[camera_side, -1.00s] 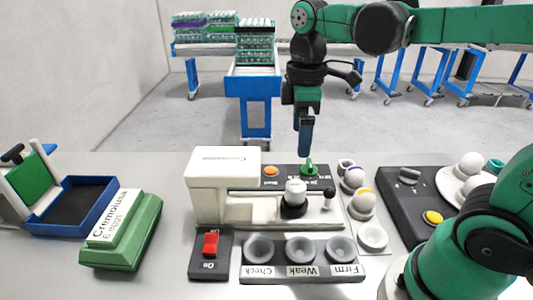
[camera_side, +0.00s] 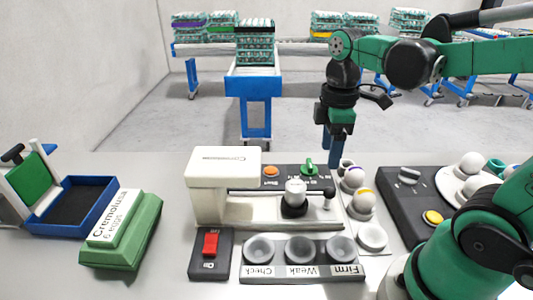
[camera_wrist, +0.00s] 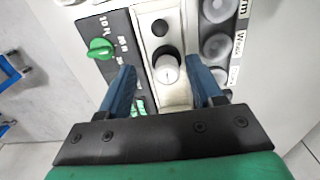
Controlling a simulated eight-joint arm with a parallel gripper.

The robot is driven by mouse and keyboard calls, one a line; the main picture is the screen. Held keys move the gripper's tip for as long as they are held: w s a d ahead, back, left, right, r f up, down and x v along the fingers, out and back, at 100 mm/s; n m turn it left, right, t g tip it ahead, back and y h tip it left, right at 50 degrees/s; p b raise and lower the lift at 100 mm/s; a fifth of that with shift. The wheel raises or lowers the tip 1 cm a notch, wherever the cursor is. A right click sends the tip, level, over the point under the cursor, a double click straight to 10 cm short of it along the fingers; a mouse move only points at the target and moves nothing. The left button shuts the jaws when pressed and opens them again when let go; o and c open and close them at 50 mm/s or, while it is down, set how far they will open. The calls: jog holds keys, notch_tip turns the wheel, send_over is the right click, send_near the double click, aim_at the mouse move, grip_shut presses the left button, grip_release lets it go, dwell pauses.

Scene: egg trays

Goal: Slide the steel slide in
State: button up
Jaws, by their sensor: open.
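The white machine (camera_side: 207,205) stands mid-table in the side view. A thin dark grey bar, which looks like the steel slide (camera_side: 262,190), runs along it and ends near a small ball-topped knob (camera_side: 328,193) at the right. A pale cylinder (camera_side: 295,187) stands in a black holder beside the bar; it also shows in the wrist view (camera_wrist: 167,70). My gripper (camera_side: 334,161) points down above and behind the machine's right end. In the wrist view my gripper (camera_wrist: 160,66) has its two blue fingers apart, with nothing held. How far in the slide sits is unclear.
Grey cups (camera_side: 300,250) labelled Check, Weak and Firm line the front. A red switch (camera_side: 210,243), green knob (camera_side: 309,168) and orange button (camera_side: 271,171) are close by. Eggs (camera_side: 363,203) stand in holders at the right.

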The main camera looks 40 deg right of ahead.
aim_at(330, 189)
jog(key=shift+s+d+f, duration=0.4)
jog(key=shift+s+f, duration=0.1)
jog(key=shift+f, duration=4.55)
jog(key=shift+f, duration=0.1)
jog(key=shift+f, duration=0.2)
grip_shut()
jog(key=shift+w+a, duration=3.2)
jog(key=shift+w, duration=0.05)
grip_release()
jog(key=shift+s, duration=0.1)
